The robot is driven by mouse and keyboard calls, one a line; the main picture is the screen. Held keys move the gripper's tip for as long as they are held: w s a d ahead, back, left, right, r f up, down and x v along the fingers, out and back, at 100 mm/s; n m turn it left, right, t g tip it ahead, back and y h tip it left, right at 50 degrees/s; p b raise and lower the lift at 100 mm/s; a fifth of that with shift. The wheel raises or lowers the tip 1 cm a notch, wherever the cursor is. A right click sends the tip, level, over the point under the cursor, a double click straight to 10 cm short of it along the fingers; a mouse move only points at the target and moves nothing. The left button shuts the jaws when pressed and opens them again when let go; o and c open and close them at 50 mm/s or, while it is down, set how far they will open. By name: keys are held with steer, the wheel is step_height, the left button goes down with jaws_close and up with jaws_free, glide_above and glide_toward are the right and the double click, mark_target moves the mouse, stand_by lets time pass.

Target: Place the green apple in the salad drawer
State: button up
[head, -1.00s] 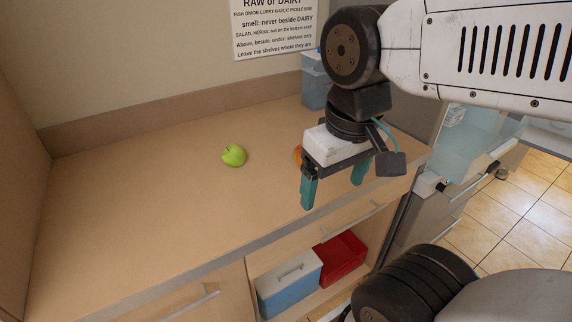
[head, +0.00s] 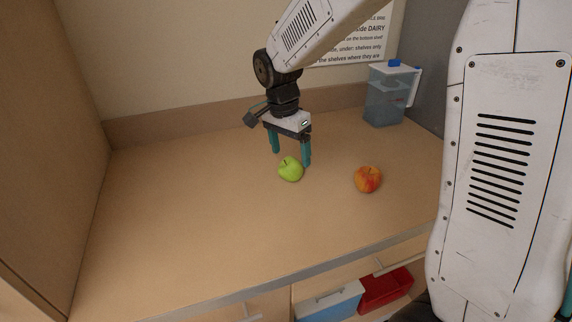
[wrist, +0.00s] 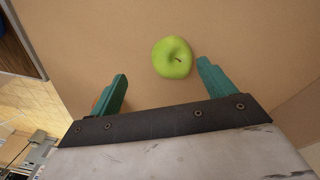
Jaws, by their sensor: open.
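The green apple (head: 291,170) rests on the wooden counter, and it also shows in the wrist view (wrist: 172,57). My gripper (head: 291,158) is open, with its teal fingers pointing down close to the apple. In the wrist view my gripper (wrist: 161,70) has the apple ahead of it, between the lines of its fingers and nearer the right one. I cannot tell whether a finger touches the apple. The salad drawer cannot be made out in these views.
A red-orange apple (head: 368,179) lies on the counter (head: 190,215) to the right. A water jug (head: 391,94) stands at the back right under a printed sign (head: 350,45). Below the counter are a blue box (head: 330,301) and a red bin (head: 386,289). The counter's left side is clear.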

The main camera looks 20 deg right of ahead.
mark_target(290, 160)
steer(key=shift+w+r+m+t, duration=0.3)
steer(key=shift+w+r+m, duration=0.15)
steer(key=shift+w+m, duration=0.3)
steer(key=shift+m, duration=0.55)
steer(key=shift+f, duration=0.15)
steer(key=shift+a+f, duration=0.1)
steer(key=shift+f, duration=0.25)
steer(key=f, duration=0.4)
steer(key=d+f, duration=0.1)
steer(key=f, duration=0.1)
steer(key=shift+w+f, duration=0.1)
steer(key=shift+f, duration=0.25)
steer(key=shift+d, duration=0.1)
steer(key=c, duration=1.2)
steer(key=shift+r, duration=0.1)
